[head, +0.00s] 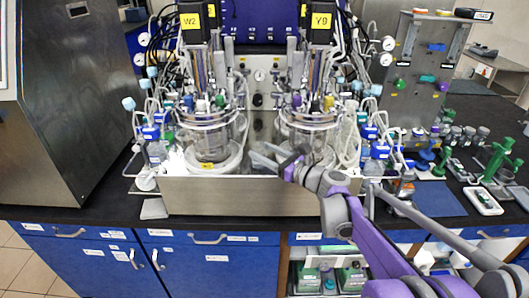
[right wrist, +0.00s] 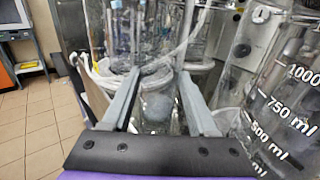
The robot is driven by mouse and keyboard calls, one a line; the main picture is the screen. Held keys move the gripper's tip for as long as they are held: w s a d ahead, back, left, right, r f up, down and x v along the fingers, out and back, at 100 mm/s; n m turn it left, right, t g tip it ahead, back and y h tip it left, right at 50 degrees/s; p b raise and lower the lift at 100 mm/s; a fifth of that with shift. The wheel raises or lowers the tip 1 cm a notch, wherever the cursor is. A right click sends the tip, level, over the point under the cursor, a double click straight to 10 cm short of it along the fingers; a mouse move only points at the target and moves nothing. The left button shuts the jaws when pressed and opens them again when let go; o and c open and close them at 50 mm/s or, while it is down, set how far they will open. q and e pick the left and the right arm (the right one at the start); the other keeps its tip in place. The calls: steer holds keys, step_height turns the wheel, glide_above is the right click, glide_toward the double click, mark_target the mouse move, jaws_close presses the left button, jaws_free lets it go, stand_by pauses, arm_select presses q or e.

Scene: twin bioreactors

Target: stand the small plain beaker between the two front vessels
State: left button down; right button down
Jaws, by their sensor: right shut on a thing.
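The left front vessel (head: 208,138) and the right front vessel (head: 310,136) are clear glass, standing in a steel tray (head: 230,195) under heads labelled W2 and Y9. My right gripper (head: 264,156) is in the gap between them, above the tray. In the right wrist view its two grey fingers (right wrist: 160,95) are apart, shut on a small clear beaker (right wrist: 157,108) between them. The beaker is hard to make out in the head view. Whether its base touches anything is hidden. My left gripper is not in view.
A graduated glass wall (right wrist: 285,110) stands close at right in the right wrist view. Tubes and blue-capped bottles crowd both outer sides of the vessels. A steel cabinet (head: 85,100) is at left; green stands and a blue mat (head: 438,198) are at right.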

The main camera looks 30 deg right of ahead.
steer(key=shift+f, duration=0.2)
steer(key=shift+c, duration=2.2)
jaws_free()
steer(key=shift+r, duration=0.1)
